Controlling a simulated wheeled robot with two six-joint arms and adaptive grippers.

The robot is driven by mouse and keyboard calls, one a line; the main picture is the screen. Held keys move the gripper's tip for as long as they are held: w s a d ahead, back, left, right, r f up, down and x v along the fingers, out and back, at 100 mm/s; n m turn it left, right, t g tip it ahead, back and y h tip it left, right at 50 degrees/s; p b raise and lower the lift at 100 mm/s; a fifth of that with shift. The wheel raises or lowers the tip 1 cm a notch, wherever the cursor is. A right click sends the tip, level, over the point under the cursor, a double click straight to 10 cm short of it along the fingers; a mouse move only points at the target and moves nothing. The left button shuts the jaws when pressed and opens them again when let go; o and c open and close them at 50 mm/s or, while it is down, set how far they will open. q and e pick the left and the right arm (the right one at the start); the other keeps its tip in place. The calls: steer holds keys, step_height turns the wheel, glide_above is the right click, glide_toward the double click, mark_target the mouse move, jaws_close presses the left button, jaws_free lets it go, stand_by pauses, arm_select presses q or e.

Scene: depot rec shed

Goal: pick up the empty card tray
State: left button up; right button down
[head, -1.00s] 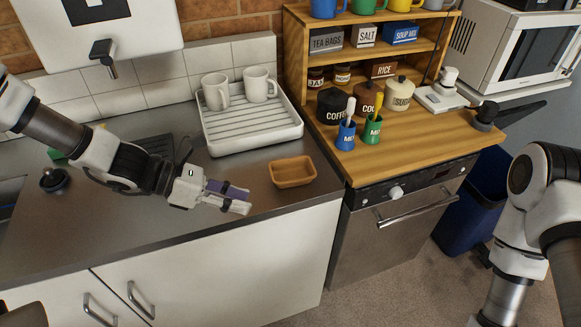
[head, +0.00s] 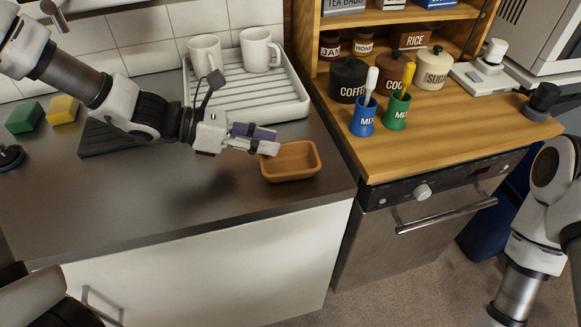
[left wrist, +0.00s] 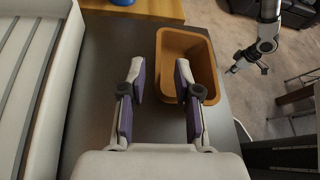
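The card tray is a small orange-brown open tray (head: 290,160) with nothing in it, on the metal counter near its right end. It also shows in the left wrist view (left wrist: 186,45). My left gripper (head: 264,141) is open and empty, at the tray's left side. In the left wrist view my left gripper (left wrist: 160,72) has one finger left of the tray and the other overlapping its near left edge; I cannot tell whether it touches. My right arm is at the right edge of the head view; its gripper shows small and unclear in the wrist view (left wrist: 245,67).
A white drainer rack (head: 290,106) with two white mugs stands behind the tray. A wooden worktop (head: 440,140) to the right holds blue and green cups and canisters. Green and yellow sponges (head: 43,112) lie at left. Counter in front of the tray is clear.

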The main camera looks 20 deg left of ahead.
mark_target(288, 145)
arm_select(q)
steer(key=shift+d+f, duration=0.3)
steer(key=shift+d, duration=0.15)
steer(key=b+x, duration=0.1)
steer(key=x, duration=0.3)
steer(key=shift+w, duration=0.25)
steer(key=shift+s+a, duration=0.1)
steer(key=shift+s, duration=0.05)
jaws_close()
steer(key=shift+r, duration=0.15)
